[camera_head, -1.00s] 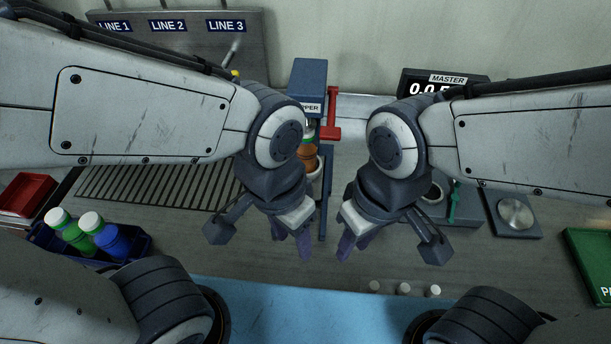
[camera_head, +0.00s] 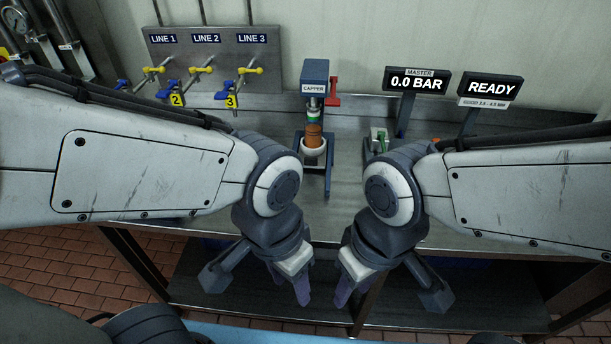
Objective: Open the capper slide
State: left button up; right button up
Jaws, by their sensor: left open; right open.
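The capper (camera_head: 314,75) is a blue-grey press at the back middle of the bench. A red lever (camera_head: 333,92) is on its right side. A bottle with orange-brown contents and a green top (camera_head: 313,135) stands in a white round holder (camera_head: 313,152) under the capper head. The holder sits on a dark slide rail (camera_head: 327,180) that runs toward me. My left gripper (camera_head: 304,290) and my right gripper (camera_head: 341,292) are both open and empty, side by side in front of the bench edge, apart from the capper. My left arm hides part of the rail's left side.
A panel with LINE 1 to 3 valves (camera_head: 203,69) is at the back left. A master display reading 0.0 BAR (camera_head: 416,82) and a READY display (camera_head: 491,86) stand at the back right. A grey-green device (camera_head: 379,140) is partly hidden by my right arm.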

aim_at(311, 158)
jog(key=u, duration=0.85)
jog(key=i, duration=0.45)
jog(key=z, duration=0.85)
jog(key=i, duration=0.5)
